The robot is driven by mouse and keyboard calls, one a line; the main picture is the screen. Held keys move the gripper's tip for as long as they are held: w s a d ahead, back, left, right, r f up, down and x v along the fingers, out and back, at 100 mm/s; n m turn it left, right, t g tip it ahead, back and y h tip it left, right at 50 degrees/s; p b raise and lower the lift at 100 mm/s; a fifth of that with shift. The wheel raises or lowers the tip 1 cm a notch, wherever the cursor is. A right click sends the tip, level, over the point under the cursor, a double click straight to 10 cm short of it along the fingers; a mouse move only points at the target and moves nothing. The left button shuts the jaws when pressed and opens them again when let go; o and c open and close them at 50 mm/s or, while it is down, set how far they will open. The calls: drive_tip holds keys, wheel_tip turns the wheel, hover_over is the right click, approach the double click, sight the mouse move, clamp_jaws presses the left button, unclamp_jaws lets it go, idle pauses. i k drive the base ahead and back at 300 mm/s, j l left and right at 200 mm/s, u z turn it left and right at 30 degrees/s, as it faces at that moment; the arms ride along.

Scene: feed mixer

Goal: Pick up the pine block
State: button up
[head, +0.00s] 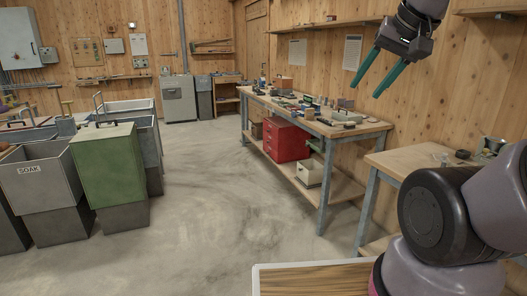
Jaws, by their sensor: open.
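I cannot make out the pine block for certain; the items on the long workbench (345,131) are small and crowded at this distance. A tan-orange box-like thing (284,84) stands at the far end of that bench, but I cannot tell if it is the block. My gripper (364,91) is at the upper right, with two green fingers spread apart and pointing down-left. It is open, with nothing between the fingers. It is raised and appears in front of the wooden wall, apart from the bench items.
A red drawer cabinet (285,140) and a pale box (312,173) sit on the bench's lower shelf. A second table (400,162) is at right. Grey bins, one marked SOAK (40,185), and a green bin (106,170) stand at left. The middle floor is clear.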

sight(309, 113)
drive_tip(key=i+j, duration=0.1)
drive_tip(key=i, duration=2.85)
drive_tip(key=l+z, duration=0.05)
drive_tip(key=l, duration=0.05)
